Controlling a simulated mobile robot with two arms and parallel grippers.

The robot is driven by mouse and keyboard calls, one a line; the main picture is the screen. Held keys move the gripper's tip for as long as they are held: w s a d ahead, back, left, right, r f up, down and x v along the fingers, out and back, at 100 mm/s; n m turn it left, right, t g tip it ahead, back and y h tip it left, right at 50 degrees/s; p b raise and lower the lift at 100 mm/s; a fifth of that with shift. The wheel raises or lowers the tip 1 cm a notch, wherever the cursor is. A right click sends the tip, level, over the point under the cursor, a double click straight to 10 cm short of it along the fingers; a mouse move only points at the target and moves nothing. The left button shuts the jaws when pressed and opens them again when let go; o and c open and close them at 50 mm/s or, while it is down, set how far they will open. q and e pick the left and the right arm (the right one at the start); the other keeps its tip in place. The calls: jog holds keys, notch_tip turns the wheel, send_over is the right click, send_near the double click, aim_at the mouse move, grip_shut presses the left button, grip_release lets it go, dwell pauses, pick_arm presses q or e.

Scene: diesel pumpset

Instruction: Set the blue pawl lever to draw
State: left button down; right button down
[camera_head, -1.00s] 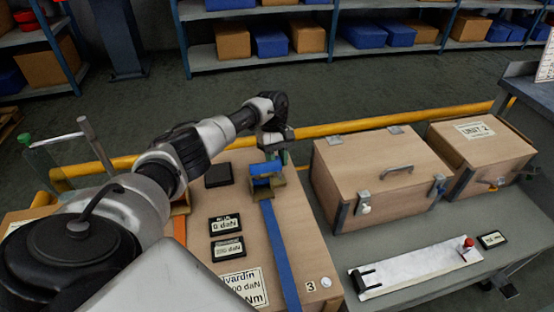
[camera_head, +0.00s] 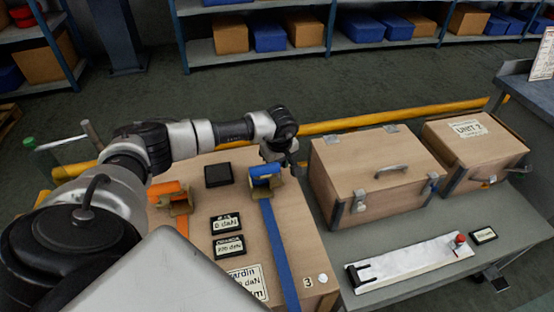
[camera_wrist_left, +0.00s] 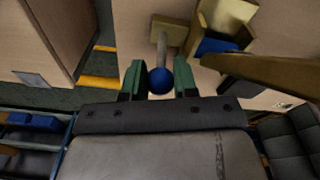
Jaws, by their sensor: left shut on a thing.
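The blue pawl lever ends in a round blue knob (camera_wrist_left: 159,81) on a short pale rod, in the left wrist view. My left gripper (camera_wrist_left: 159,78) has its two green fingers on either side of the knob and is shut on it. In the head view my left gripper (camera_head: 279,152) is at the far side of the blue ratchet (camera_head: 264,171), and the knob is hidden there. The ratchet's brass-coloured body (camera_wrist_left: 222,20) also shows in the left wrist view. A blue strap (camera_head: 281,255) runs from the ratchet over the wooden crate top. My right gripper is not in view.
An orange ratchet (camera_head: 168,193) stands left of the blue one. Two small display plates (camera_head: 228,235) and a black pad (camera_head: 218,175) lie on the crate. A latched wooden box (camera_head: 372,175) stands close on the right. A yellow rail (camera_head: 400,118) runs behind.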

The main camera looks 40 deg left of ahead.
pick_arm(q)
jog(key=shift+s+d+r+t+y, duration=0.1)
jog(key=shift+d+t+y, duration=0.05)
jog(key=shift+t+y, duration=0.2)
dwell(0.3)
jog(key=c, duration=0.9)
grip_release()
jog(key=shift+o, duration=0.2)
jog(key=v, duration=1)
jog(key=shift+r, duration=0.35)
jog(key=shift+d, duration=0.1)
